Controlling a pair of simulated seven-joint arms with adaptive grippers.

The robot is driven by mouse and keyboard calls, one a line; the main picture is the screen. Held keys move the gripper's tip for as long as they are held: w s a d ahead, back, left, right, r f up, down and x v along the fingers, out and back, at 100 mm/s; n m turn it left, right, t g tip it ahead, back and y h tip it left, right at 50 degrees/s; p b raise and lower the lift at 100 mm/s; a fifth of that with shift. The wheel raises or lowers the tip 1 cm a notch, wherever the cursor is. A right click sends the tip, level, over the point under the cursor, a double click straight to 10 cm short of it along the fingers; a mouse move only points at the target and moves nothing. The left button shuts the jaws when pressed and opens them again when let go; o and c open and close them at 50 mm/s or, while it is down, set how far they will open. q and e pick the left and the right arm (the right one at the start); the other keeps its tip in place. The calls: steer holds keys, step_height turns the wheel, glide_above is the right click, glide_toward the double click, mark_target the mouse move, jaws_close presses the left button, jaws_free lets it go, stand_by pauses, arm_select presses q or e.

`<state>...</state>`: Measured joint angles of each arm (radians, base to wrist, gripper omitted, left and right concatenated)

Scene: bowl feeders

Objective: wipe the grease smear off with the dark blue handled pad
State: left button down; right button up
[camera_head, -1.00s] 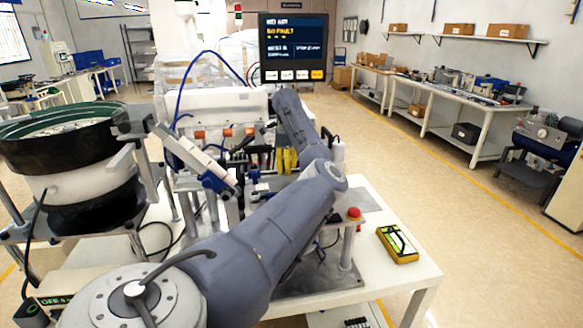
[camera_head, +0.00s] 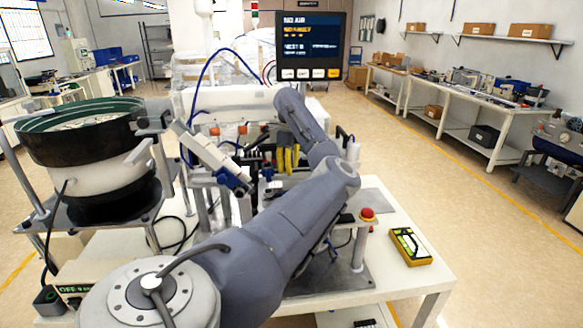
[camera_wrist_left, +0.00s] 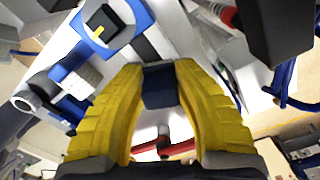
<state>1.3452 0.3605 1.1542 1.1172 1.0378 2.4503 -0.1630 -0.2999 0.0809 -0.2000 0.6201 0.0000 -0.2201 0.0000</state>
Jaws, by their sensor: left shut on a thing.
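My left gripper (camera_head: 286,165) shows by its yellow fingers, behind my arm at the machine. In the left wrist view, the yellow fingers (camera_wrist_left: 160,74) close around a dark blue block, the handle of the pad (camera_wrist_left: 160,90). The wiping face of the pad is hidden from both views. I cannot make out the grease smear in either view. My right gripper is not in view.
A dark-rimmed bowl feeder (camera_head: 85,130) stands at the left. A red stop button (camera_head: 367,214) and a yellow-edged device (camera_head: 410,246) are at the right of the white table (camera_head: 415,285). A screen (camera_head: 310,46) hangs behind. Blue-and-white fittings (camera_wrist_left: 75,75) crowd the left gripper.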

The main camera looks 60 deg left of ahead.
mark_target(298, 171)
arm_select(q)
steer(key=shift+s+a, duration=0.35)
steer(key=shift+s, duration=0.2)
steer(key=shift+s+a, duration=0.3)
steer(key=shift+s, duration=0.25)
steer(key=shift+s+f, duration=0.1)
steer(key=shift+s, duration=0.05)
steer(key=shift+w+d+r, duration=0.1)
steer(key=shift+w+d, duration=0.35)
steer(key=shift+w, duration=0.45)
steer(key=shift+w+d+r, duration=0.1)
steer(key=shift+w+d, duration=0.4)
steer(key=shift+w, duration=0.45)
steer(key=shift+w+d, duration=0.45)
steer(key=shift+w, duration=0.45)
steer(key=shift+w+d+f, duration=0.1)
steer(key=shift+w+d, duration=0.4)
steer(key=shift+w, duration=0.4)
steer(key=shift+w+d+f, duration=0.1)
steer(key=shift+w+d, duration=0.4)
steer(key=shift+w, duration=0.35)
steer(key=shift+w+d+f, duration=0.1)
steer(key=shift+w+d, duration=0.4)
steer(key=shift+w, duration=0.4)
steer(key=shift+r, duration=3.05)
steer(key=shift+r, duration=0.15)
